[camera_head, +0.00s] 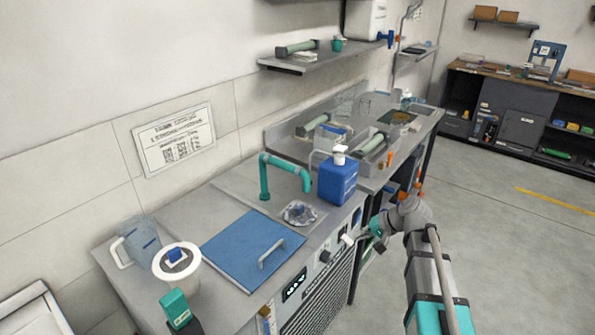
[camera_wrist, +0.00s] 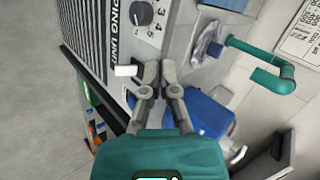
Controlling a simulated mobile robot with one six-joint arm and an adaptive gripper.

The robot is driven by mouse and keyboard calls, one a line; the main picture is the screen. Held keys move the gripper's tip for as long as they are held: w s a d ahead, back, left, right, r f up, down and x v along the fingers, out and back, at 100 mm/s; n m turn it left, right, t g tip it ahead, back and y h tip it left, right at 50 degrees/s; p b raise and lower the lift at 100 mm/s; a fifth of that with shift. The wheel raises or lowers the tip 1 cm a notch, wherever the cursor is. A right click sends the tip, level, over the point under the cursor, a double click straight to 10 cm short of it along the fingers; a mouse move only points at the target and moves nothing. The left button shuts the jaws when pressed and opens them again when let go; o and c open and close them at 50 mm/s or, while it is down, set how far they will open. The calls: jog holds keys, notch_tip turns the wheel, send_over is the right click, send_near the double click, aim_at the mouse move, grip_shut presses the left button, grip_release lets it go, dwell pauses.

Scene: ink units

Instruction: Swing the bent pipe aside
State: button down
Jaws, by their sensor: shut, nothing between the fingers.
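The teal bent pipe (camera_head: 285,160) rises from the counter beside the wall and arches over to the right, its open end above a round clear dish (camera_head: 299,213). The pipe also shows at upper right in the wrist view (camera_wrist: 258,54). My gripper (camera_head: 361,238) is at the front of the unit, right of and lower than the pipe, and apart from it. In the wrist view my gripper (camera_wrist: 159,66) has its fingers shut and empty, close to a white lever (camera_wrist: 125,71) on the front panel.
A blue jug (camera_head: 337,178) with a white cap stands right of the pipe. A blue lid (camera_head: 252,248) with a handle lies in front of it. A clear pitcher (camera_head: 138,243) and a white round container (camera_head: 177,262) stand at left.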

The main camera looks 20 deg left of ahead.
jog(key=w+a+r+m+y+b, duration=0.1)
jog(key=w+a+r+y+b, duration=0.1)
jog(key=w+a+r+y, duration=0.2)
jog(key=w+a+r+m+t+y+b, duration=0.1)
jog(key=w+a+r+m+y+b, duration=0.1)
jog(key=w+a+r+y, duration=0.3)
jog(key=w+a, duration=0.4)
jog(key=w, duration=0.1)
jog(key=shift+w+a+r, duration=0.25)
jog(key=shift+a+r, duration=0.15)
jog(key=shift+a, duration=0.15)
jog(key=w+a, duration=0.1)
jog(key=a, duration=0.8)
jog(key=shift+w+a+r, duration=0.2)
jog(key=shift+w+a, duration=0.05)
jog(key=shift+a, duration=0.05)
jog(key=shift+s+d+m+t, duration=0.1)
jog(key=shift+d+m+t, duration=0.2)
jog(key=shift+t, duration=0.2)
